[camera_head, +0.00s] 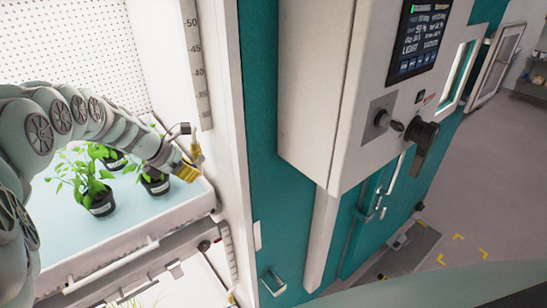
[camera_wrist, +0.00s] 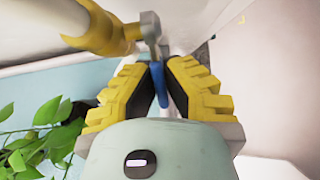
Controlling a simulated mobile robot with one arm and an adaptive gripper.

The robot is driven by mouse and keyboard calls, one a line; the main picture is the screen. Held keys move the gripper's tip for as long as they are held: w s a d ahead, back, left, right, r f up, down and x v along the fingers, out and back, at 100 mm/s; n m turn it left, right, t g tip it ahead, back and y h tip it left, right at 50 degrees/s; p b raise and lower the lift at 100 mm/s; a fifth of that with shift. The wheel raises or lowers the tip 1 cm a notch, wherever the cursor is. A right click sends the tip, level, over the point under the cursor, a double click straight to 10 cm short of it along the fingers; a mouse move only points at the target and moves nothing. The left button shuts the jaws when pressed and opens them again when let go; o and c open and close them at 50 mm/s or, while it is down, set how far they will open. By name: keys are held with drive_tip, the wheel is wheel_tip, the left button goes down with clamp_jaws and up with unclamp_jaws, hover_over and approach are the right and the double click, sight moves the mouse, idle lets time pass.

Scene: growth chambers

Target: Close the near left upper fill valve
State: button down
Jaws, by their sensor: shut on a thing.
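The fill valve shows in the wrist view as a grey metal body (camera_wrist: 151,28) beside a yellow collar on a white pipe (camera_wrist: 62,18). A narrow blue lever (camera_wrist: 161,86) extends from the valve down the picture, between my fingers. My gripper (camera_wrist: 163,70) has yellow and black fingers and is shut on this blue lever. In the head view my gripper (camera_head: 187,171) is at the right inner wall of the chamber, above the upper tray's edge. The valve is too small there to make out clearly, and the lever is hidden.
The upper white tray (camera_head: 135,250) holds several potted plants (camera_head: 98,197) close to my arm. Leaves (camera_wrist: 35,140) also show left of my gripper. A grey control box (camera_head: 325,95) and teal panel (camera_head: 262,130) stand right of the chamber opening. Open floor (camera_head: 490,170) lies farther right.

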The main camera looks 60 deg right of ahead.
drive_tip(key=shift+s+d, duration=0.1)
drive_tip(key=c, duration=1.1)
unclamp_jaws()
drive_tip(key=shift+o, duration=0.2)
drive_tip(key=v, duration=1.2)
